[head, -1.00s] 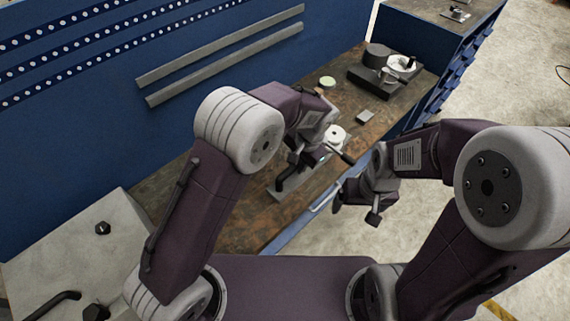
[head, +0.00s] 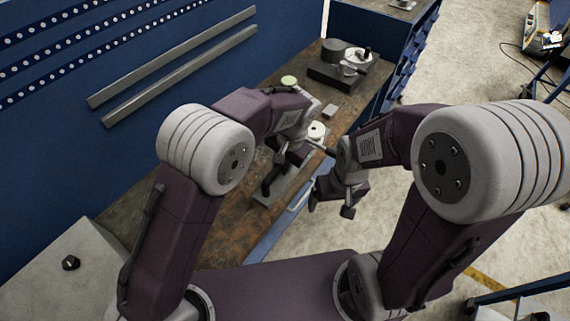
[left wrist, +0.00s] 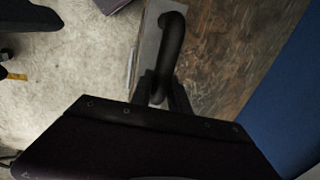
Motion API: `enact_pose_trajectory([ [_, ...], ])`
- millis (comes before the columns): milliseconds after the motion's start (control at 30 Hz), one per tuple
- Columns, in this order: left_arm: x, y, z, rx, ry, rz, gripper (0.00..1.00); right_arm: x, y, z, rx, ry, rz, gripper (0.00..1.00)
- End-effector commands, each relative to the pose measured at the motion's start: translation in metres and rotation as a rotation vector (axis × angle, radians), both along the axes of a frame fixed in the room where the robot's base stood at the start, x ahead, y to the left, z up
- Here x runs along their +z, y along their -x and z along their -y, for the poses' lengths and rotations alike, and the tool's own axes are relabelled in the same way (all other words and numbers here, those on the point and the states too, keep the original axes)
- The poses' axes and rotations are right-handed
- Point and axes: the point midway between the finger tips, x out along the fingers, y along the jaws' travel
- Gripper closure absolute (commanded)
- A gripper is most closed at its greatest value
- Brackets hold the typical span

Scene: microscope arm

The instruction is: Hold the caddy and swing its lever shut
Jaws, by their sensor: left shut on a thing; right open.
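The caddy has a grey base plate (head: 266,196) on the workbench, partly hidden by my left arm. Its black curved handle (left wrist: 172,38) shows in the left wrist view. My left gripper (left wrist: 160,88) is shut on this handle; in the head view the left gripper (head: 288,152) is over the caddy and hides much of it. A pale round part (head: 316,131) and a thin lever-like bar (head: 322,148) show beside it, pointing towards my right arm. My right gripper (head: 331,206) is open and empty, to the right of the caddy, past the bench's front edge.
A dark device (head: 338,68) stands at the bench's far end. A small green-topped round item (head: 289,81) and a small grey block (head: 329,111) lie between it and the caddy. A blue back panel (head: 60,130) bounds the bench. Open floor (head: 470,80) is on the right.

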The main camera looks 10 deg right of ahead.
Motion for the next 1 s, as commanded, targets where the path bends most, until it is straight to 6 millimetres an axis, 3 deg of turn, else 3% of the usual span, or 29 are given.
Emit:
enact_pose_trajectory([
  [1000, -0.044, -0.024, -0.046, 0.000, 0.001, 0.003, 1.00, -0.027, 0.000, 0.000, 0.000, 0.000, 0.000, 0.12],
])
